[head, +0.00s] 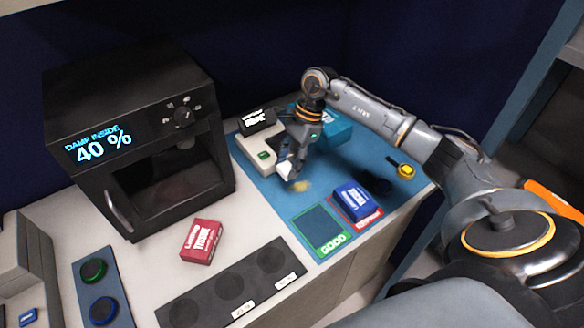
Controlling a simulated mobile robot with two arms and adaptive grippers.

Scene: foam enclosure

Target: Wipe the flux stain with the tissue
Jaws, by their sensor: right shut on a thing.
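My right gripper (289,165) reaches in from the right and points down over the blue mat (282,202). It is shut on a small white tissue (285,170), which shows below and between the fingertips. The flux stain (301,186) is a small yellowish smear on the blue mat, just right of and nearer than the tissue. Whether the tissue touches the mat cannot be told. My left gripper is not in view.
A blue box (353,198) sits on a red-framed square beside an empty green-framed GOOD square (321,227). A pale device (263,155), a teal box (333,128) and a yellow-ended tool (405,170) are nearby. A black cabinet (160,205) and red box (202,241) stand left.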

